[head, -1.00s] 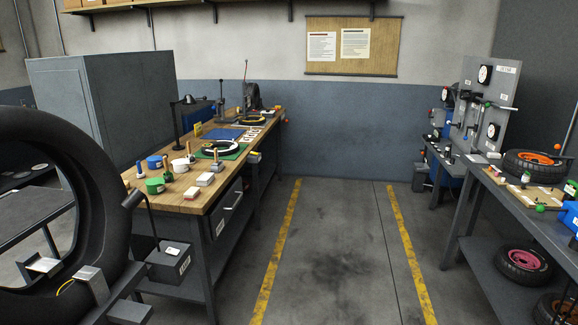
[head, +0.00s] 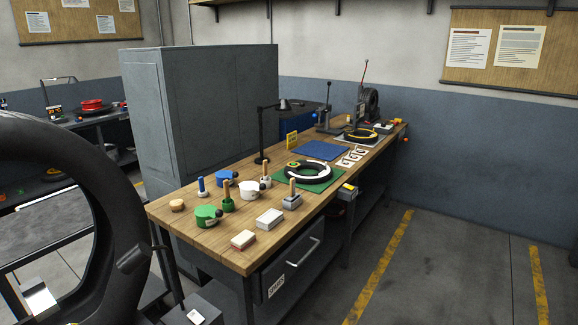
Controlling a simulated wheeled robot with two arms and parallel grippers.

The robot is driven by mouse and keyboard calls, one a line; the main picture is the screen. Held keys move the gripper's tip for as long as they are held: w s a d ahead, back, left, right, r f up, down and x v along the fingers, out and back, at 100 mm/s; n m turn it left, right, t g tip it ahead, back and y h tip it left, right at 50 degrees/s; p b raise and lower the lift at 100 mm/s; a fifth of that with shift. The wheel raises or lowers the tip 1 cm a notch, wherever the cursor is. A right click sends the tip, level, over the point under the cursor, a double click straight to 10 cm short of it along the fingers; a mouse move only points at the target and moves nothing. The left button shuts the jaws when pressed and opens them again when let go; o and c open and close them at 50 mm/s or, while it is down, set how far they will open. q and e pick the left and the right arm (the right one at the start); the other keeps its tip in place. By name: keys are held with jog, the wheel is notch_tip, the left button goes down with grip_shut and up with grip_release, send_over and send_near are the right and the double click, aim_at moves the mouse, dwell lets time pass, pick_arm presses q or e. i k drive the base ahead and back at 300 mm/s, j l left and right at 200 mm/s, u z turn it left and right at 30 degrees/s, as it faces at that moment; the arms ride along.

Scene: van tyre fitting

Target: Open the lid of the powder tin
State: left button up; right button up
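Three squat round tins stand on the near part of the wooden workbench (head: 190,232): a green one (head: 206,216), a white one (head: 249,191) and a blue one (head: 227,178). Each seems to have a top on, with a dark knob or catch at its side on the green and white ones. No label can be read, so I cannot tell which is the powder tin. Neither of my grippers shows in the head view.
Near the tins stand a green bottle (head: 228,204), a blue bottle (head: 201,187), a wooden disc (head: 177,205) and two small boxes (head: 243,240) (head: 269,219). A small tyre (head: 307,172) lies on a green mat. A large black tyre (head: 128,250) is at left. The floor right of the bench is clear.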

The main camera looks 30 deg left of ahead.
aim_at(219, 175)
jog(key=i+u, duration=0.35)
jog(key=i+l+u, duration=0.2)
jog(key=u, duration=0.2)
jog(key=i+l+u, duration=0.35)
jog(key=i+j, duration=0.05)
